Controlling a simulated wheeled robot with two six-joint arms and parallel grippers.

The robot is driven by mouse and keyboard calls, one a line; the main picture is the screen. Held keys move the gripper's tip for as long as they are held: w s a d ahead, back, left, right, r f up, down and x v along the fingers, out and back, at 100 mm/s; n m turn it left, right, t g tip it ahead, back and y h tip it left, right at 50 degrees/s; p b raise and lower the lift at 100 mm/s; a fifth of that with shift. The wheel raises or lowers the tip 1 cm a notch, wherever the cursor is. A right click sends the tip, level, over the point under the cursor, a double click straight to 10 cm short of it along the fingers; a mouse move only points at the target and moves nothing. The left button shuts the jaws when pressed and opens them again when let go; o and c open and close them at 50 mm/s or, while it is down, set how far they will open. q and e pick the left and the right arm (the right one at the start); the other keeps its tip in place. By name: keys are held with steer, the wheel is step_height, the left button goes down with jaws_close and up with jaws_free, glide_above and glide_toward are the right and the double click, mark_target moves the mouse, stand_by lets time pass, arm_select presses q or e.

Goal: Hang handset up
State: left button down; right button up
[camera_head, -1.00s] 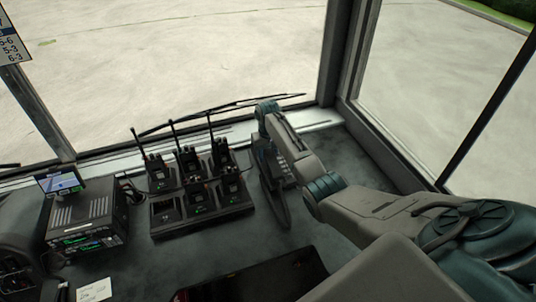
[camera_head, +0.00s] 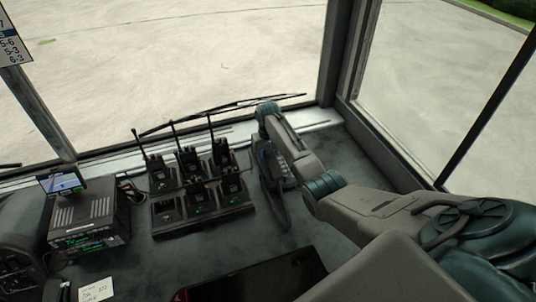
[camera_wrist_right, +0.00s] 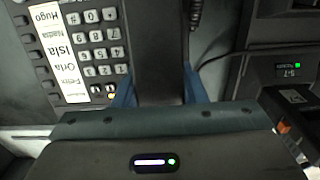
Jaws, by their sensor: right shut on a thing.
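The dark handset (camera_head: 273,204) is in my right gripper (camera_head: 262,158), at the left side of the desk phone (camera_head: 287,172). In the right wrist view, the blue fingers of my right gripper (camera_wrist_right: 160,90) are shut on the handset (camera_wrist_right: 160,45), one on each side. The phone (camera_wrist_right: 75,50) shows its keypad and name labels to the left of the handset. The handset lies lengthwise along the phone. My arm hides part of the phone and its cradle, so I cannot tell whether the handset touches the cradle. My left gripper is out of view.
A charging rack (camera_head: 205,221) with several radios stands left of the phone. A radio unit with a small screen (camera_head: 88,222) is farther left. A dark tablet-like panel (camera_head: 255,280) lies in front. A coiled cord (camera_wrist_right: 195,15) runs beside the handset. Windows border the dashboard behind.

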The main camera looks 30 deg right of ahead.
stand_by(0.3)
steer(key=o, duration=1.1)
steer(key=shift+o, duration=0.2)
step_height(320, 180, up, 11)
steer(key=b, duration=0.2)
steer(key=shift+f+b, duration=0.1)
steer(key=shift+b, duration=0.2)
